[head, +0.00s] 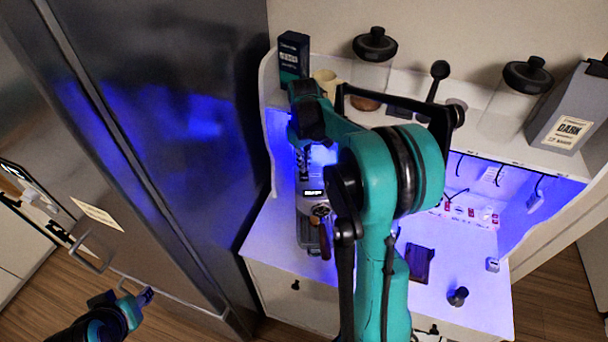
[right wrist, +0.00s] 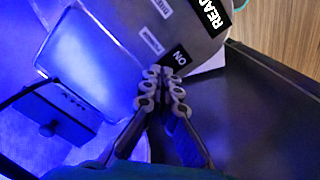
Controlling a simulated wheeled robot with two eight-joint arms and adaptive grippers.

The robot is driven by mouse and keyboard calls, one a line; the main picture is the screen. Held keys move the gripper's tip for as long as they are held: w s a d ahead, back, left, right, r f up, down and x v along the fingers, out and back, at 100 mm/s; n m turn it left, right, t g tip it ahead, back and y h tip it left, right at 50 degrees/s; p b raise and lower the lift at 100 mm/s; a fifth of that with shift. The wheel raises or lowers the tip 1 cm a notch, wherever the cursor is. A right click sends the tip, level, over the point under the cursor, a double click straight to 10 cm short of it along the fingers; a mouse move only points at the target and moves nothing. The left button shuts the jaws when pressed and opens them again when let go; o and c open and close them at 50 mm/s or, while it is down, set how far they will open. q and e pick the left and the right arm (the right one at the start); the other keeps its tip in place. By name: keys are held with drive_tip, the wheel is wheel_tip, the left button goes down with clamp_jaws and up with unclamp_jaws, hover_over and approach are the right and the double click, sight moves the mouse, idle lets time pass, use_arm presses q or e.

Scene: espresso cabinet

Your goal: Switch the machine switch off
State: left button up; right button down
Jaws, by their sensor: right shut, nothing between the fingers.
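The espresso machine (head: 309,225) stands at the left of the cabinet's counter, partly hidden behind my right arm. In the right wrist view its grey body (right wrist: 125,50) fills the upper middle, with a black ON label (right wrist: 178,57) and part of a READY label. My right gripper (right wrist: 163,90) is shut and empty, its fingertips right beside the ON label. I cannot tell whether they touch the body. The switch itself is not clearly visible. In the head view my right gripper (head: 303,168) points down over the machine. My left gripper (head: 146,297) is low at the left, away from the machine.
A tall metal fridge (head: 165,120) stands close at the left. The upper shelf holds a dark box (head: 293,55), lidded jars (head: 374,48) and a grey DARK box (head: 565,115). A black knob-like tool (head: 458,296) lies on the counter's right, where there is bare room.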

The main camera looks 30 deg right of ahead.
drive_tip(key=shift+r+p, duration=2.15)
drive_tip(key=shift+r, duration=1.3)
drive_tip(key=shift+s+a+r, duration=0.1)
drive_tip(key=shift+a, duration=0.05)
drive_tip(key=s+a+r+m+t, duration=0.2)
drive_tip(key=s+a+t, duration=0.5)
drive_tip(key=s+a, duration=1)
wheel_tip(320, 180, down, 32)
drive_tip(key=s+d+b, duration=0.1)
drive_tip(key=b, duration=3.1)
drive_tip(key=shift+s+d, duration=0.4)
